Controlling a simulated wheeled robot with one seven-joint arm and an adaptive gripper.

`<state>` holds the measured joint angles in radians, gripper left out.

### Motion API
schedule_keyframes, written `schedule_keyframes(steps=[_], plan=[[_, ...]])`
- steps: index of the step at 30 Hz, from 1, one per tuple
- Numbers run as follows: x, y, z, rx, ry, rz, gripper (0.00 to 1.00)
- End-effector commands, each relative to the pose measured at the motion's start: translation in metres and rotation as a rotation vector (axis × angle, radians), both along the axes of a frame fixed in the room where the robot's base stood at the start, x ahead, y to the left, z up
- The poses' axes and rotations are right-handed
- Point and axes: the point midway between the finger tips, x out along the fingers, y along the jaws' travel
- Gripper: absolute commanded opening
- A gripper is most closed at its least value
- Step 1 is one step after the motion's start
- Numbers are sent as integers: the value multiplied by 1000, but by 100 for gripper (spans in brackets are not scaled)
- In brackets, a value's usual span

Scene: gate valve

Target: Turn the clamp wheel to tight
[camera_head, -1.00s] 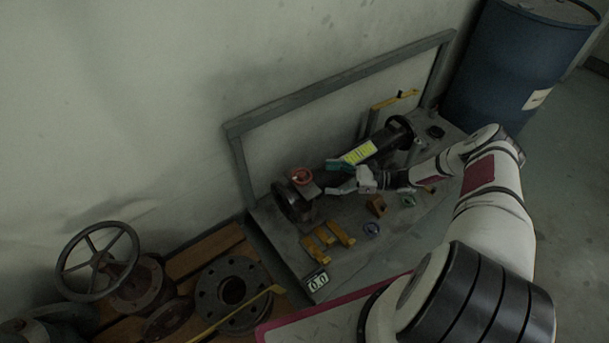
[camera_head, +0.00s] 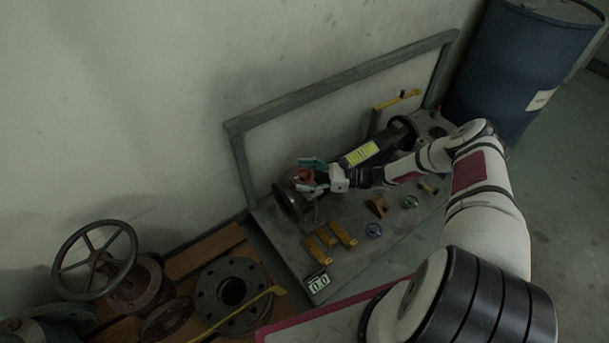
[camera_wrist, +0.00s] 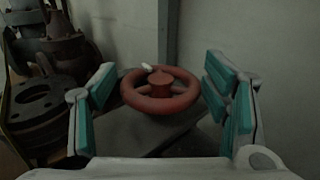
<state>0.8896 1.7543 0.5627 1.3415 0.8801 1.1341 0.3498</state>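The clamp wheel is a small red handwheel (camera_head: 301,176) on the dark pipe fitting (camera_head: 286,203) at the left end of the bench assembly. In the wrist view the red wheel (camera_wrist: 160,90) sits between the fingers, with a small white mark on its far rim. My gripper (camera_head: 312,174) is at the wheel, its fingers spread to either side. In the wrist view my gripper (camera_wrist: 162,95) has its teal pads apart, with a gap visible on each side of the wheel. The wheel's underside is hidden.
A dark pipe with a yellow label (camera_head: 360,154) runs right of the wheel. Yellow blocks (camera_head: 338,233), small coloured rings (camera_head: 373,230) and a display reading about 0.0 (camera_head: 318,283) are on the bench. A large handwheel (camera_head: 96,259) and flange (camera_head: 232,290) stand left; a blue drum (camera_head: 515,65) stands right.

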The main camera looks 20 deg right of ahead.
Motion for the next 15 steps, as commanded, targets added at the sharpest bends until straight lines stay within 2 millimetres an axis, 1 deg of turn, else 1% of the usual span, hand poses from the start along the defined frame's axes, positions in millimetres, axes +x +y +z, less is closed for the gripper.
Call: schedule_keyframes(steps=[1,2,3,4,10,15], plan=[[0,0,0,0,0,0,50],[0,0,0,0,0,0,43],[0,0,0,0,0,0,34],[0,0,0,0,0,0,28],[-1,0,0,1,1,-13,29],[-2,0,3,6,2,-106,29]])
